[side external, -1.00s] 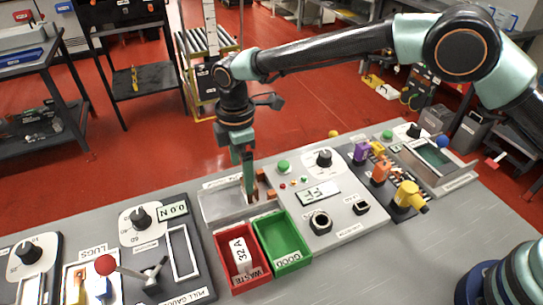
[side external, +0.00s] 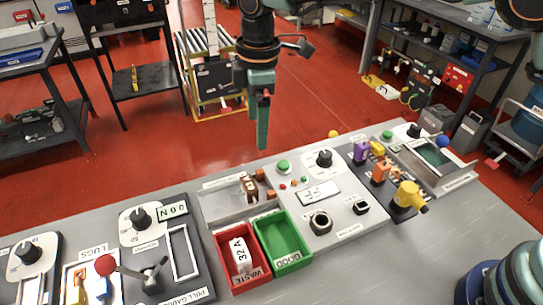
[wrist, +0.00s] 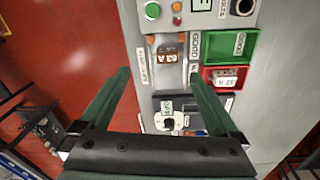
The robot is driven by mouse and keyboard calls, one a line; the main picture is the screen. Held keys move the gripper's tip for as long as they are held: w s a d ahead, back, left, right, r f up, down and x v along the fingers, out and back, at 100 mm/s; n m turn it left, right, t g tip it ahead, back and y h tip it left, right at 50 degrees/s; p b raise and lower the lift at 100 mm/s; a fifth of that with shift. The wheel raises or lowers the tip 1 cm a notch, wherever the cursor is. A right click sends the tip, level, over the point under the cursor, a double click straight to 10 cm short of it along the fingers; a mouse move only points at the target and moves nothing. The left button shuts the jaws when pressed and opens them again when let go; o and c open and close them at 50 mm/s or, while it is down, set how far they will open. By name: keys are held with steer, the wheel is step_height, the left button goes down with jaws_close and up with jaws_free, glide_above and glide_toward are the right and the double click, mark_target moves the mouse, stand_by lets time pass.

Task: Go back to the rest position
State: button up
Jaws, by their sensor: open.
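My gripper (side external: 263,120) hangs in the air above and behind the far edge of the bench, pointing down. In the wrist view my gripper (wrist: 158,92) shows two green fingers spread wide with nothing between them. A brown block marked 63 A (wrist: 168,55) sits in the grey fixture, beyond the fingers; it also shows in the side view (side external: 249,189). A white block marked 32A (side external: 239,254) lies in the red WASTE bin (side external: 262,283). The green GOOD bin (side external: 298,262) beside it is empty.
A panel with a dial (side external: 325,160) and display stands right of the fixture. Coloured connectors, including a yellow one (side external: 408,196), stand farther right. A red-knobbed lever (side external: 106,265) stands at the left front. The air around my gripper is clear.

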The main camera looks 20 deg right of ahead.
steer(key=s+d+r+m+t, duration=0.1)
steer(key=s+d+r+m, duration=0.3)
steer(key=d, duration=0.4)
steer(key=s+d+r+m+t, duration=0.1)
steer(key=d+r+m, duration=0.4)
steer(key=d, duration=0.4)
steer(key=s+d+f+m+t, duration=0.1)
steer(key=s+d+m+t, duration=0.2)
steer(key=s+d+m, duration=0.4)
steer(key=s+d, duration=0.4)
steer(key=shift+s+d, duration=0.15)
steer(key=shift+s, duration=0.2)
